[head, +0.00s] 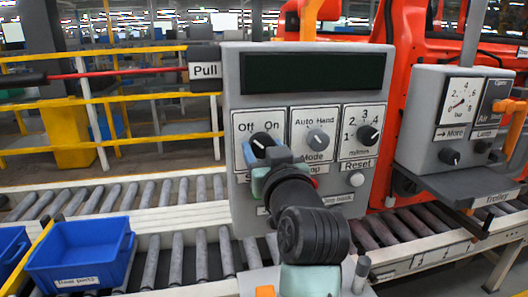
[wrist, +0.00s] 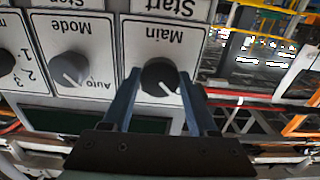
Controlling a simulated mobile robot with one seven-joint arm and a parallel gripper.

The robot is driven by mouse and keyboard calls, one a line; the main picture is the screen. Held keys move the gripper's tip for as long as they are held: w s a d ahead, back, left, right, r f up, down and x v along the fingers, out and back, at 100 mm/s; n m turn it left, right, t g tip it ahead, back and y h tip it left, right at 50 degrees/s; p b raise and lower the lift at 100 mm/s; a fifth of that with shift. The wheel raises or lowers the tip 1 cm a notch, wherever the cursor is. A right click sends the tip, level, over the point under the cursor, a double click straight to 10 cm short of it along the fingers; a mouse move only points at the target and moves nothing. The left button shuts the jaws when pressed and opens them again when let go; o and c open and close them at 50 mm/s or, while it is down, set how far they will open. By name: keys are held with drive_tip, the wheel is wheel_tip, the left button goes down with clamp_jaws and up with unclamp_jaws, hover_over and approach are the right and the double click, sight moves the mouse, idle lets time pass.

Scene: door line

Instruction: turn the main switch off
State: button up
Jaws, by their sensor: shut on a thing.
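The main switch is a round black knob (head: 262,141) under the labels Off and On, at the upper left of the grey control panel (head: 234,100). My gripper (head: 262,156) reaches it from the front and hides its lower part. In the wrist view, which is upside down, the knob (wrist: 158,74) sits between the two fingers of my gripper (wrist: 158,80), which are shut on it. A pale mark on the knob points to the lower right there, which is the upper left on the panel, the Off side. The fingers hide the Off and On labels in that view.
The Mode knob (head: 318,139) and a numbered knob (head: 368,135) sit to the right, above a white Reset button (head: 356,180). A Pull handle (head: 204,70) is at the left. A second box with a gauge (head: 460,101) stands right. Blue bins (head: 80,252) rest on rollers.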

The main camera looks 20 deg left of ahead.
drive_tip(key=o, duration=1.4)
drive_tip(key=shift+c, duration=0.2)
drive_tip(key=b+v, duration=0.3)
drive_tip(key=v, duration=1)
drive_tip(key=s+d+r+m+t+h+p, duration=0.1)
drive_tip(key=s+d+r+m+t+h, duration=0.2)
drive_tip(key=r, duration=0.8)
drive_tip(key=s+d+r+m+t+h+p, duration=0.1)
drive_tip(key=s+d+r+m+t+h, duration=0.3)
drive_tip(key=s+d+r+t+h, duration=0.3)
wheel_tip(320, 180, up, 4)
drive_tip(key=shift+d+f+t, duration=0.1)
drive_tip(key=shift+d+t, duration=0.6)
drive_tip(key=shift+t, duration=0.4)
